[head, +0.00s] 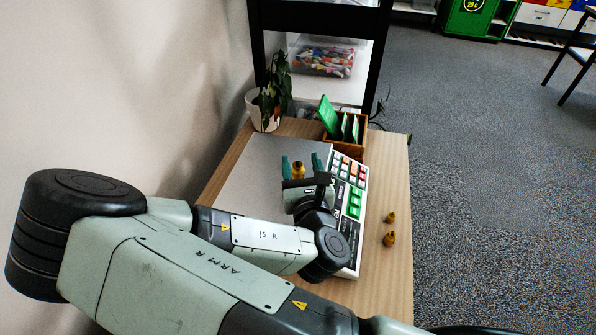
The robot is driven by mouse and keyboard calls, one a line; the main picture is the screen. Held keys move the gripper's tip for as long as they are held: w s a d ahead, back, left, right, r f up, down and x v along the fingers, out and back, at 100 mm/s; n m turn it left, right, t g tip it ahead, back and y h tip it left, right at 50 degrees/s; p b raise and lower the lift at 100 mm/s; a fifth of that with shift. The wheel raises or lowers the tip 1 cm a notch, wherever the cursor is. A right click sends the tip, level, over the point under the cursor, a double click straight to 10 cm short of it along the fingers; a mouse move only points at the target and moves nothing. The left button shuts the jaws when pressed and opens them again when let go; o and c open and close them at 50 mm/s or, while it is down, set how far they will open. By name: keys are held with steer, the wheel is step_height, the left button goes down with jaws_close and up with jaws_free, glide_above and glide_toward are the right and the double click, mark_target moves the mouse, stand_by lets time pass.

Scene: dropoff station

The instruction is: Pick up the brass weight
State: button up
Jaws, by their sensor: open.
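A brass weight (298,170) stands on the metal plate of a scale (262,160). My gripper (301,166) is open, with one teal finger on each side of this weight. Whether the fingers touch it cannot be told. Part of the weight's lower end is hidden by my gripper. Two more brass weights, a smaller one (390,218) and a larger one (389,239), stand on the wooden table (386,180) to the right of the scale.
The scale's keypad (347,185) lies just right of my gripper. A wooden box with green cards (346,127) and a potted plant (264,110) stand at the back of the table. A black-framed shelf rises behind them. The wall is close on the left.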

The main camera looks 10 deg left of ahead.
mark_target(299, 168)
step_height(299, 168, down, 4)
steer(key=shift+f, duration=0.1)
steer(key=shift+w+a+f, duration=0.15)
steer(key=shift+w+f, duration=0.05)
steer(key=shift+w, duration=0.2)
steer(key=shift+w+a+f, duration=0.15)
steer(key=shift+w, duration=0.25)
steer(key=shift+x, duration=2.95)
steer(key=shift+c, duration=0.5)
